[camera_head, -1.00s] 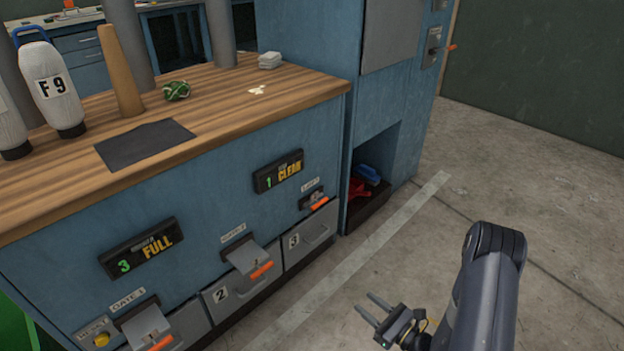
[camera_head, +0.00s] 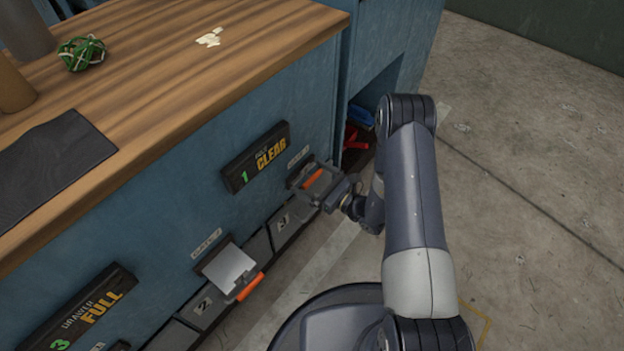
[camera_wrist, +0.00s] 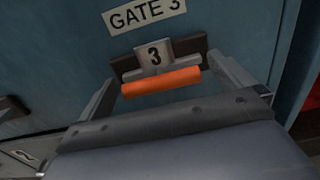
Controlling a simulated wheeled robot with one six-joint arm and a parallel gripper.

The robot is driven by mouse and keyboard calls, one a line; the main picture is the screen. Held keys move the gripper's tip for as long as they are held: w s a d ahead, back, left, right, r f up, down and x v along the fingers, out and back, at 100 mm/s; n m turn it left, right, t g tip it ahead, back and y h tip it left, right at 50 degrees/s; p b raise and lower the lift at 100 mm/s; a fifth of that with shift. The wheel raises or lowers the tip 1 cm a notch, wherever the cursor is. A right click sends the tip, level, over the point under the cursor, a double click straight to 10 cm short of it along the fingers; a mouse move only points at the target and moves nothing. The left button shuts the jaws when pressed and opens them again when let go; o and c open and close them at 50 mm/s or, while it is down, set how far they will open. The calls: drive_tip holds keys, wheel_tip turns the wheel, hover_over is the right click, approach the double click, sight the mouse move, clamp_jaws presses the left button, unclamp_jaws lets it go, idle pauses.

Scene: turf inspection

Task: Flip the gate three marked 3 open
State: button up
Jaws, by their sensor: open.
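Gate 3 is a small dark fixture with a grey plate (camera_wrist: 154,56) marked 3, under a "GATE 3" label (camera_wrist: 145,14) on the blue cabinet front. Its orange handle bar (camera_wrist: 161,83) runs across the plate's lower edge; the bar also shows in the head view (camera_head: 312,178). My gripper (camera_head: 316,182) is open at gate 3. In the wrist view its two fingers (camera_wrist: 162,72) stand on either side of the orange bar, with the bar between them. I cannot tell whether a finger touches it. No flap stands out from gate 3 as at gate 2.
Gate 2's flap (camera_head: 229,268) sticks out with its orange bar (camera_head: 250,286). Drawers marked 2 (camera_head: 202,306) and 3 (camera_head: 284,222) lie below. The wooden worktop (camera_head: 190,75) is above. Open floor (camera_head: 530,200) lies right.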

drive_tip(key=shift+w+a, duration=0.15)
drive_tip(key=shift+a, duration=0.05)
drive_tip(key=c, duration=1.1)
drive_tip(key=v, duration=0.8)
drive_tip(key=shift+d, duration=0.15)
drive_tip(key=shift+s, duration=0.2)
drive_tip(key=o, duration=1.1)
drive_tip(key=shift+d, duration=0.15)
